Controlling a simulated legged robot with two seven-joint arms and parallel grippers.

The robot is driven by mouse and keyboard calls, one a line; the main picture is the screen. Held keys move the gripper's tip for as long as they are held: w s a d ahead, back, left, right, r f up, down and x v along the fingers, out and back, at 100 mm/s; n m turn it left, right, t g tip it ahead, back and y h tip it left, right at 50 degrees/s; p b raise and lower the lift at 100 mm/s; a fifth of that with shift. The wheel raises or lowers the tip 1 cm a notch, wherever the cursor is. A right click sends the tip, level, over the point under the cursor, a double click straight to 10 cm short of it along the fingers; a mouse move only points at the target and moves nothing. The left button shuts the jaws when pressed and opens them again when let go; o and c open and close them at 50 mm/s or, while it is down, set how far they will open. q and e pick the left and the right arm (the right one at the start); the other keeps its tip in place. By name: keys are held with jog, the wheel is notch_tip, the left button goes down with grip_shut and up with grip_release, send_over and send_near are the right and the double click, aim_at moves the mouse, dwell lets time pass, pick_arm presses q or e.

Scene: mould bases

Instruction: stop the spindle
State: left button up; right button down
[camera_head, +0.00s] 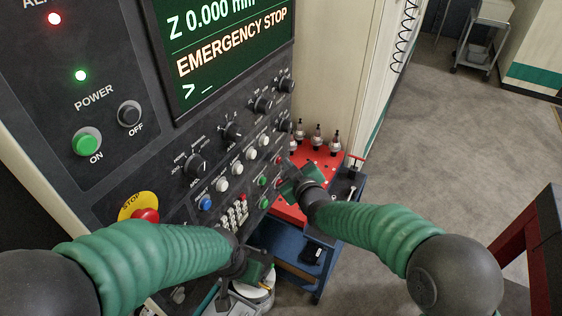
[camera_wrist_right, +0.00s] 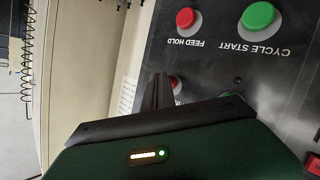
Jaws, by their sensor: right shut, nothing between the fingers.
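The dark control panel (camera_head: 105,165) carries rows of buttons and knobs. My right gripper (camera_head: 288,187) is at the panel's lower right, by the red and green buttons. In the right wrist view its shut, empty fingers (camera_wrist_right: 159,92) point at a red button (camera_wrist_right: 174,83), partly hidden behind them; its label is mostly covered, and I cannot tell whether they touch. A red FEED HOLD button (camera_wrist_right: 186,17) and a green CYCLE START button (camera_wrist_right: 258,15) are beside it. My left gripper (camera_head: 258,272) is low in front of the panel; its jaws are unclear.
The screen (camera_head: 225,50) reads EMERGENCY STOP, and a red alarm lamp (camera_head: 54,18) glows. A red mushroom button (camera_head: 146,215) on a yellow STOP plate is partly behind my left arm. A red rack (camera_head: 325,163) with tool holders stands right of the panel. Open floor lies farther right.

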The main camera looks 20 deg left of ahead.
dwell(0.4)
jog(key=shift+s+d+b, duration=0.15)
jog(key=shift+d+b, duration=0.15)
jog(key=shift+d, duration=0.4)
jog(key=shift+d, duration=0.1)
jog(key=shift+s+d+b, duration=0.15)
jog(key=shift+s+d, duration=0.1)
jog(key=shift+d, duration=0.95)
jog(key=shift+s+d+b, duration=0.15)
jog(key=shift+s+d, duration=0.1)
jog(key=shift+d, duration=0.95)
